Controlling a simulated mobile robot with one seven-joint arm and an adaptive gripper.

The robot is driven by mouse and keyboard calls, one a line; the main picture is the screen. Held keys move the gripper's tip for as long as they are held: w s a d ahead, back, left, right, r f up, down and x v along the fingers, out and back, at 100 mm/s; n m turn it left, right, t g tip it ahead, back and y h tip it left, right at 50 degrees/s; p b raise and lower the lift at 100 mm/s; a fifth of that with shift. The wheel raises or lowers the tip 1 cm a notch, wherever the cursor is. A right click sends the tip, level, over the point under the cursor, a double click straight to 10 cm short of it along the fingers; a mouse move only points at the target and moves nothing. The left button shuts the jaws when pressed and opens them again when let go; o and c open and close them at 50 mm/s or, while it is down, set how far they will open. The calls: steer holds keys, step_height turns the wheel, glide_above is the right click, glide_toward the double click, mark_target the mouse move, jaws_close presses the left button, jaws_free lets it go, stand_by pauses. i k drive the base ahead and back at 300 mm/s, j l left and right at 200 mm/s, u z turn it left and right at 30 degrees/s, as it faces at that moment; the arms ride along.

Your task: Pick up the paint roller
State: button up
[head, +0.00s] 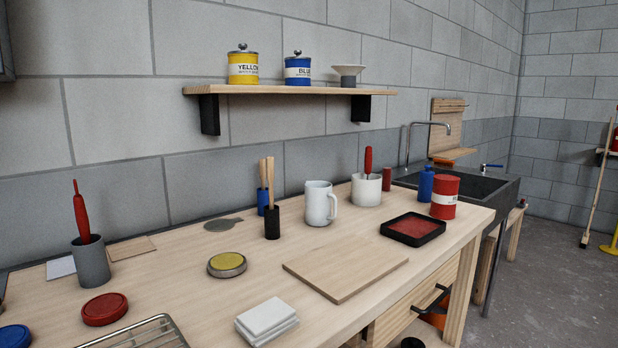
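I cannot make out a paint roller for certain in the head view. A red-handled tool (81,212) stands upright in a grey cup (92,264) at the left of the workbench. Another red-handled tool (368,161) stands in a white pot (366,191) toward the back right; its lower end is hidden in the pot. A black tray with a red inside (413,229) lies flat near the bench's right end, with no roller in it. My gripper is not in view.
The wooden bench (195,265) holds a white jug (320,204), a wooden board (346,270), a red can (444,197), round lids and a wire rack (140,334). A shelf (290,90) with paint tins hangs above. A dark sink (460,188) stands beyond.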

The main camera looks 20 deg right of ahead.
mark_target(368, 157)
steer(key=l+u, duration=0.35)
steer(key=l, duration=0.2)
steer(key=l+u, duration=0.3)
steer(key=l, duration=0.3)
steer(key=l+u, duration=0.3)
steer(key=l, duration=0.95)
steer(key=k+l, duration=0.1)
steer(key=l, duration=0.7)
steer(key=k+l+u, duration=0.1)
steer(key=l, duration=2)
steer(key=i+l, duration=0.15)
steer(key=l, duration=0.15)
steer(key=i+l+z, duration=0.1)
steer(key=l, duration=0.2)
